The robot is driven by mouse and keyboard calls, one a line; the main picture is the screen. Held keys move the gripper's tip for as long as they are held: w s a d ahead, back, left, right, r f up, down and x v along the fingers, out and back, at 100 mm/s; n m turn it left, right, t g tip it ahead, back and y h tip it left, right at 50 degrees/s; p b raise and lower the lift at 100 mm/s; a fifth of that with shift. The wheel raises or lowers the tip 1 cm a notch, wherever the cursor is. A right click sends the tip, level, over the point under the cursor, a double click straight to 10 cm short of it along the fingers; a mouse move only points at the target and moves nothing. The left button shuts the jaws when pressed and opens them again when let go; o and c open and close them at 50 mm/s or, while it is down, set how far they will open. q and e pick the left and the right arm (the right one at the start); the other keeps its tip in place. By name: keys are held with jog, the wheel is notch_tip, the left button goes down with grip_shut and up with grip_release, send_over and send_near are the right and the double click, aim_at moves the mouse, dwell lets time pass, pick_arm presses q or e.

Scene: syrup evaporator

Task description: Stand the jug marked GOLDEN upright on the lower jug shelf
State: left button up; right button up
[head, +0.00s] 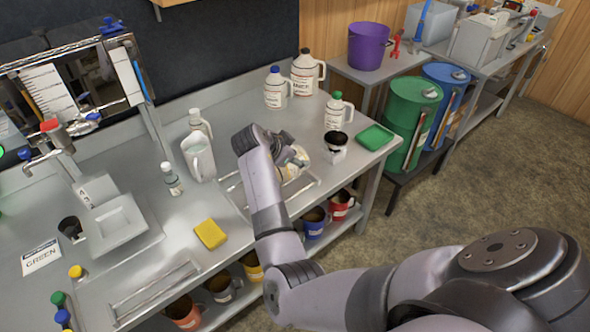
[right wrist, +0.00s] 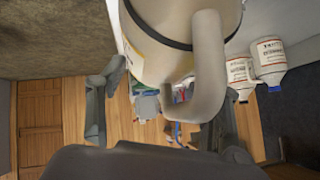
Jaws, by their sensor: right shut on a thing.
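My right gripper (head: 286,150) is above the bench, shut on a cream-white jug (head: 292,166), mostly hidden behind my wrist in the head view. In the right wrist view the jug (right wrist: 170,40) fills the top, with a dark band and a thick handle (right wrist: 207,70) between my fingers (right wrist: 165,110). Only an edge of its label shows, so I cannot read GOLDEN on it. Whether its base touches the bench is hidden. I cannot make out which surface is the lower jug shelf. My left gripper is not in view.
Jugs with blue (head: 275,90), brown (head: 304,78) and green (head: 337,112) caps stand at the back of the bench. A black-topped white item (head: 336,148) and a green pad (head: 375,137) are right of my gripper. Mugs (head: 315,222) sit below the bench.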

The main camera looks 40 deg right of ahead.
notch_tip(320, 180, up, 11)
jog(key=shift+f+b, duration=0.1)
jog(key=shift+b, duration=0.3)
jog(key=shift+r, duration=0.4)
notch_tip(320, 180, up, 7)
jog(key=p, duration=0.6)
